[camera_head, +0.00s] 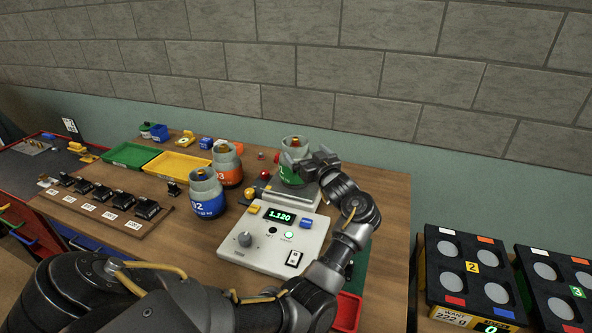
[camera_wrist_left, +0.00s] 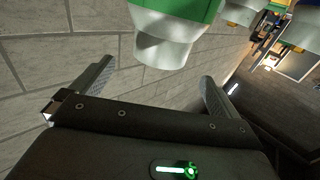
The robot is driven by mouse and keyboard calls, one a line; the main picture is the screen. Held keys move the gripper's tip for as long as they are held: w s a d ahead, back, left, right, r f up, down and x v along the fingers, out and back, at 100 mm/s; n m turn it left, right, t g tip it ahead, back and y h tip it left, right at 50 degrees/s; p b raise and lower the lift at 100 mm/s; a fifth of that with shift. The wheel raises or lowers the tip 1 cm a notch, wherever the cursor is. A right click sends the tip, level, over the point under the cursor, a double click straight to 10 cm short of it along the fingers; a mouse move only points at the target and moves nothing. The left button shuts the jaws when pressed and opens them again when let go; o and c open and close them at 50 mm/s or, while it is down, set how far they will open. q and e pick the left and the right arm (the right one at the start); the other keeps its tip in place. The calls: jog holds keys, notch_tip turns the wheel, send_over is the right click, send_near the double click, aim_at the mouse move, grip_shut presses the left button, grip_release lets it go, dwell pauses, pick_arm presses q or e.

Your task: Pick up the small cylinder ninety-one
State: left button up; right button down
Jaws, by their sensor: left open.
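A small grey cylinder with a green band (camera_head: 291,174) stands on the scale (camera_head: 283,232), at the back of it. My left gripper (camera_head: 308,160) is at this cylinder's right side and partly covers it. In the left wrist view the fingers (camera_wrist_left: 157,72) are open and empty, with a green-banded white cylinder (camera_wrist_left: 165,42) just beyond their tips. A blue-banded cylinder marked 92 (camera_head: 207,196) stands left of the scale. An orange-banded cylinder (camera_head: 228,168) stands behind it. I cannot read ninety-one on any cylinder. My right gripper is not in view.
The scale reads 1.120. Green (camera_head: 130,155) and yellow (camera_head: 177,165) trays lie at the back left. A wooden rack of black weights (camera_head: 103,203) is at the left. Black numbered stands (camera_head: 471,268) are right of the table. A brick wall is behind.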

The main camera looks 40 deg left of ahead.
aim_at(301, 149)
pick_arm(q)
jog(key=shift+w+a+f, duration=0.2)
jog(key=shift+w+a, duration=0.05)
jog(key=shift+a, duration=0.7)
jog(key=b+x, duration=0.4)
jog(key=shift+w+a+f, duration=0.2)
jog(key=shift+w+f, duration=0.05)
jog(key=shift+w, duration=0.1)
jog(key=shift+w+a+r, duration=0.1)
jog(key=shift+a, duration=0.1)
jog(key=shift+d+r, duration=0.1)
jog(key=shift+r, duration=0.05)
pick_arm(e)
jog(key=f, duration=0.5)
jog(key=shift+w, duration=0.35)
